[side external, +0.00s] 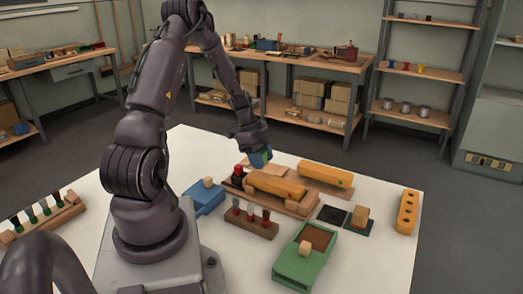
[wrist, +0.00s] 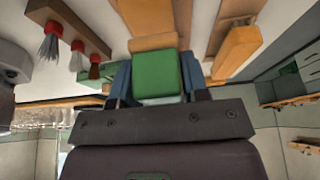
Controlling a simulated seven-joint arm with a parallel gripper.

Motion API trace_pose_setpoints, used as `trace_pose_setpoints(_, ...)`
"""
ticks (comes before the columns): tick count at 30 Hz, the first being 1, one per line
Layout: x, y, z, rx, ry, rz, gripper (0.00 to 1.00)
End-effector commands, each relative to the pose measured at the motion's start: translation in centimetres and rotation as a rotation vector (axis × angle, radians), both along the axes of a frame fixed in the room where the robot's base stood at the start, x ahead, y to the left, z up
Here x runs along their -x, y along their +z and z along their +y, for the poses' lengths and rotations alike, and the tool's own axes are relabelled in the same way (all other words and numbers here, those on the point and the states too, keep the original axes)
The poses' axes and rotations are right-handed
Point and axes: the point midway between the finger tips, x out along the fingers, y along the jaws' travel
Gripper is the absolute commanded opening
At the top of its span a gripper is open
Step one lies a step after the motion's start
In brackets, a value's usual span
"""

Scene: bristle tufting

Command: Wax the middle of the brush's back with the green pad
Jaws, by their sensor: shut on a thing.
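My gripper (side external: 260,157) is shut on the green pad (wrist: 157,76), which sits between the blue fingers in the wrist view. In the side view the pad (side external: 262,156) shows as a small green patch low on the gripper. An orange-brown brush block (side external: 275,187) lies in a wooden holder just below and in front of the gripper. A similar block (side external: 326,173) lies on a board to its right. In the wrist view one block (wrist: 147,14) shows just beyond the pad and another (wrist: 236,48) to the right. Whether the pad touches anything is unclear.
A blue box (side external: 205,198) stands left of the holder. A rack of red-bound tufts (side external: 250,221) stands in front, also visible in the wrist view (wrist: 75,30). A green tray (side external: 287,266), a dark square (side external: 331,214) and a holed orange block (side external: 407,211) lie to the right.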

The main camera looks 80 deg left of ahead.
Motion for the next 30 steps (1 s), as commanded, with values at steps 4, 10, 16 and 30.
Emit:
trace_pose_setpoints(4,0.0,-1.4,0.0,0.002,0.001,0.000,0.23)
trace_pose_setpoints(10,-0.5,-3.0,-0.4,0.000,-0.001,-0.002,0.20)
trace_pose_setpoints(16,-1.8,-3.2,-1.7,-0.001,-0.003,-0.001,0.16)
trace_pose_setpoints(30,-4.8,-3.2,-4.8,0.000,-0.002,0.000,0.16)
